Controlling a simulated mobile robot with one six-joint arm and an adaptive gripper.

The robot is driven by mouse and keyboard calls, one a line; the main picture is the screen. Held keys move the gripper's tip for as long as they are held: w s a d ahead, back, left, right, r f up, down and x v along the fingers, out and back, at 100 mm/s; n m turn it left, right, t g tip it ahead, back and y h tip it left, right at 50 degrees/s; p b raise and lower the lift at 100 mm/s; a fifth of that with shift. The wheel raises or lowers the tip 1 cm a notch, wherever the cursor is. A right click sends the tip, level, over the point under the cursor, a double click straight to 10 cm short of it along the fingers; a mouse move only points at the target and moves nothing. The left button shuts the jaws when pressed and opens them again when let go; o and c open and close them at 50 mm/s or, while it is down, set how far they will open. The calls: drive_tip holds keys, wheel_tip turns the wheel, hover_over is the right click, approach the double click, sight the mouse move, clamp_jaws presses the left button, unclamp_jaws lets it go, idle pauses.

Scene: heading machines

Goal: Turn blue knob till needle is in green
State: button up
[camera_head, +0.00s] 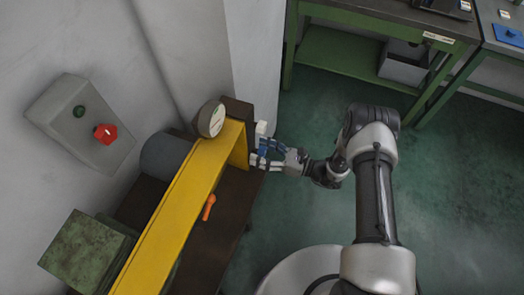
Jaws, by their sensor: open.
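A round gauge (211,119) with a pale face stands on the far end of the yellow guard. Its face is turned mostly sideways to me, and I cannot read the needle or make out where the green lies. The blue knob (268,149) shows at the machine's end, just right of the yellow guard, partly hidden by my gripper. My gripper (265,158) reaches in from the right and is open at the knob. I cannot tell whether the fingers touch it.
The yellow guard (180,218) runs along the dark machine, with an orange handle (209,207) on its side. A grey wall box (80,122) carries a red knob (105,133) and a green button. A green-framed bench (345,53) stands at the back. The green floor between is clear.

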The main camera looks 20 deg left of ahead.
drive_tip(key=shift+c, duration=0.5)
drive_tip(key=c, duration=1)
